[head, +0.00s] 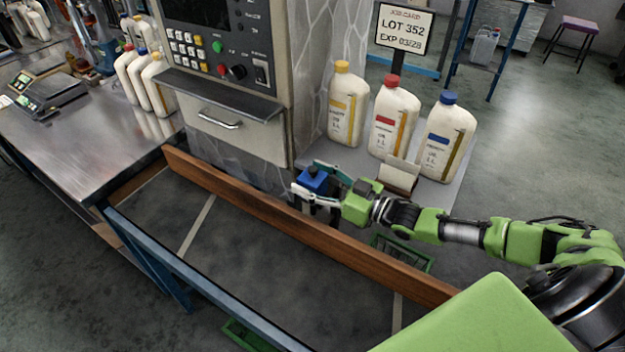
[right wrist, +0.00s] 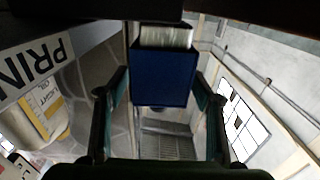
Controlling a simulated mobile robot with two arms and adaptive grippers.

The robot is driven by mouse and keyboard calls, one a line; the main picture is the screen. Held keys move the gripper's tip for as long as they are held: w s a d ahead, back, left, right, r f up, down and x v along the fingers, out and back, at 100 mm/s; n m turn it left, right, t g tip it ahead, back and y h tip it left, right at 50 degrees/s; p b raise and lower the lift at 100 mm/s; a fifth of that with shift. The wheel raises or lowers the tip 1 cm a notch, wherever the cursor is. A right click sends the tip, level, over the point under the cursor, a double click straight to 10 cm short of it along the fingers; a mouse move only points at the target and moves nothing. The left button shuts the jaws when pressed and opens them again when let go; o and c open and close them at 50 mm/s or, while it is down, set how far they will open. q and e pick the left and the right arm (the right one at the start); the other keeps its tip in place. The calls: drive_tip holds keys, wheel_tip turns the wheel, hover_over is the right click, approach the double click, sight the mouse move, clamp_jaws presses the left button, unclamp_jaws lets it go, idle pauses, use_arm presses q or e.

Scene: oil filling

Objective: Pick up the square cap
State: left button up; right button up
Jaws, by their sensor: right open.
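The square cap is a blue block (head: 315,180) on a dark stand, at the wooden rail's far side in the head view. In the right wrist view the blue cap (right wrist: 165,78) fills the upper middle, with a silvery part along its upper edge. My right gripper (head: 306,178) is open, its two fingers on either side of the cap. In the right wrist view the right gripper (right wrist: 163,82) shows a gap between each finger and the cap. My left gripper is not in view.
Three white bottles with yellow (head: 346,105), red (head: 394,122) and blue (head: 446,140) caps stand on a grey shelf behind my right arm. A sign (head: 404,28) rises behind them. A control cabinet (head: 235,125) stands left of the cap. A wooden rail (head: 250,210) runs in front.

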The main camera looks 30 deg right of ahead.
drive_tip(key=shift+c, duration=1)
drive_tip(key=c, duration=1)
drive_tip(key=shift+s+r+b, duration=0.1)
drive_tip(key=shift+r+b, duration=0.6)
drive_tip(key=shift+r, duration=13.3)
